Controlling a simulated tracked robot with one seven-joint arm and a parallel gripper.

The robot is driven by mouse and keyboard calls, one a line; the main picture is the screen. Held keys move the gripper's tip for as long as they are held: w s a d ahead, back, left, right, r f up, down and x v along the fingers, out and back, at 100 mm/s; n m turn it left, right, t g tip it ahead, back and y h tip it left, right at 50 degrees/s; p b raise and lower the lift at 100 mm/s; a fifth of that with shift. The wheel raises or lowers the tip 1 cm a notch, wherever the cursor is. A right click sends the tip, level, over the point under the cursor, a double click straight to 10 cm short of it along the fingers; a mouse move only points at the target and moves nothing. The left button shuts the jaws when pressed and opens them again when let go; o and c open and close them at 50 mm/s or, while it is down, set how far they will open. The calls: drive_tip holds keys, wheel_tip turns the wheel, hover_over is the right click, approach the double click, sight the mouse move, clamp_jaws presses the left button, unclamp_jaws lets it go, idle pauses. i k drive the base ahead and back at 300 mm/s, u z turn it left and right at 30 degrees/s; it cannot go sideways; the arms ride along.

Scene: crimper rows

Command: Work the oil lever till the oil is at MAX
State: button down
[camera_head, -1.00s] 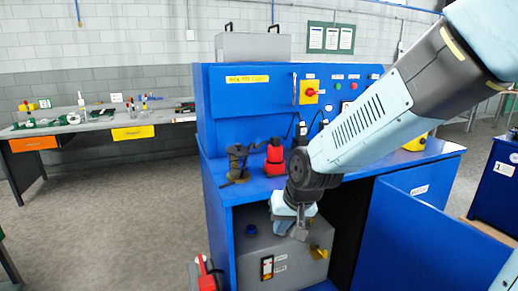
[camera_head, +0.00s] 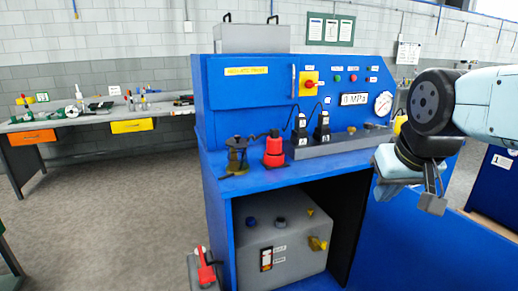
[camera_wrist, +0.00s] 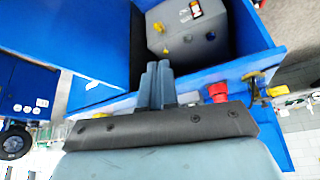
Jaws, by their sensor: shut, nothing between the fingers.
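The grey oil tank (camera_head: 285,262) stands in the open bay of the blue press bench. A small sight gauge with labels beside it (camera_head: 266,259) is on its front; its level is too small to read. A yellow lever or tap (camera_head: 317,243) sticks out at the tank's front right. A blue cap (camera_head: 251,222) and a dark round cap (camera_head: 280,221) are on its top. My gripper (camera_head: 432,203) is shut and empty, out to the right of the bay and apart from the tank. The wrist view shows its closed fingers (camera_wrist: 157,86) and the tank (camera_wrist: 187,30) beyond.
A blue door (camera_head: 420,245) stands open at the right of the bay, below my gripper. A red-handled tool (camera_head: 206,270) stands at the bay's lower left. The bench top holds a red device (camera_head: 273,151) and a dark fixture (camera_head: 237,157). Floor at left is clear.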

sight(206, 274)
drive_tip(key=z, duration=2.6)
drive_tip(key=i, duration=0.05)
drive_tip(key=u, duration=3.35)
